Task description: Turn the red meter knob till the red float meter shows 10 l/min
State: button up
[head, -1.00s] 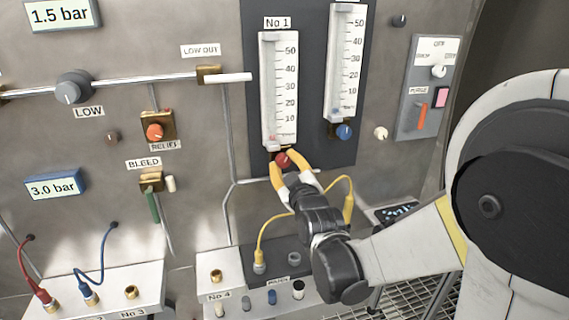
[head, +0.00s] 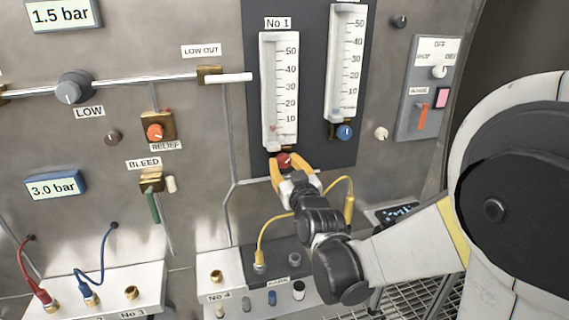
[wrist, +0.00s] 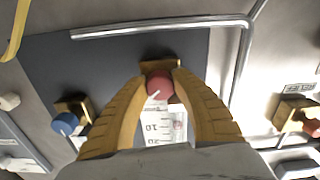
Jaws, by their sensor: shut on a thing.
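The red meter knob (head: 284,159) sits under the left float meter (head: 279,90), marked No 1. My gripper (head: 285,166) is shut on the knob, one yellow finger on each side. In the wrist view, my gripper (wrist: 160,80) holds the red knob (wrist: 159,88) between its fingertips, and the knob's white mark points down and left in the picture. The small red float (head: 273,128) stands low in the tube, a little below the 10 mark. The lower end of the meter shows upside down in the wrist view (wrist: 158,130).
The blue knob (head: 345,132) of the second meter (head: 346,65) is close on the right. A yellow cable (head: 262,232) loops beneath my gripper. A switch panel (head: 428,90) is farther right. A relief valve (head: 157,131) is on the left.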

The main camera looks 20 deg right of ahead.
jog(key=o, duration=1.2)
jog(key=shift+f, duration=0.1)
jog(key=s, duration=1.2)
